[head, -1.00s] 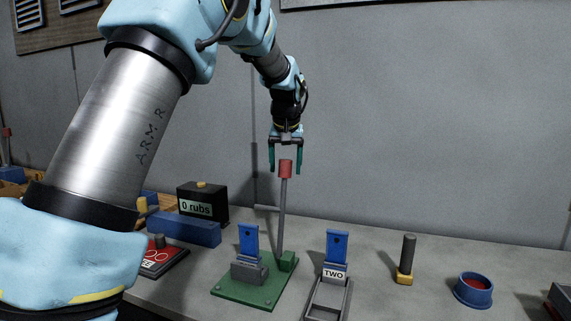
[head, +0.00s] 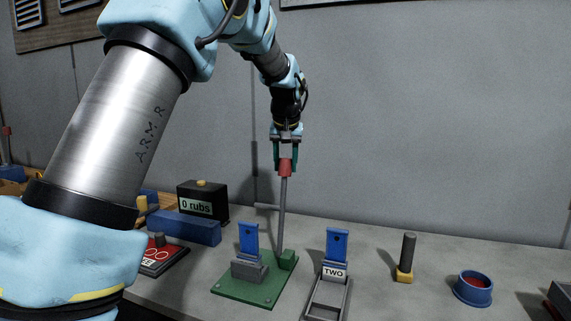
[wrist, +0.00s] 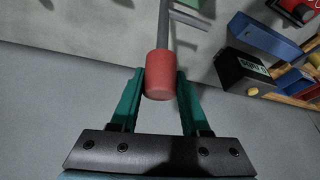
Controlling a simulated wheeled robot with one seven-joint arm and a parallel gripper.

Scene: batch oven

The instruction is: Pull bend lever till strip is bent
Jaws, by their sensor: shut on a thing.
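The bend lever (head: 282,215) is a grey rod with a red knob (head: 285,167) on top and a short side bar. It stands nearly upright on a green base plate (head: 262,292). A blue strip (head: 248,238) stands upright in a grey clamp block (head: 249,270) on that plate and looks straight. My gripper (head: 286,160) is above the plate, its green fingers on both sides of the red knob. In the wrist view the knob (wrist: 160,75) sits between the fingertips, and my gripper (wrist: 160,80) is shut on it.
A second blue strip (head: 337,245) stands in a holder marked TWO (head: 333,273). A black box reading "0 rubs" (head: 203,204) and a blue block (head: 184,228) are at left. A grey post (head: 407,255) and a blue bowl (head: 473,290) are at right. The wall is behind.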

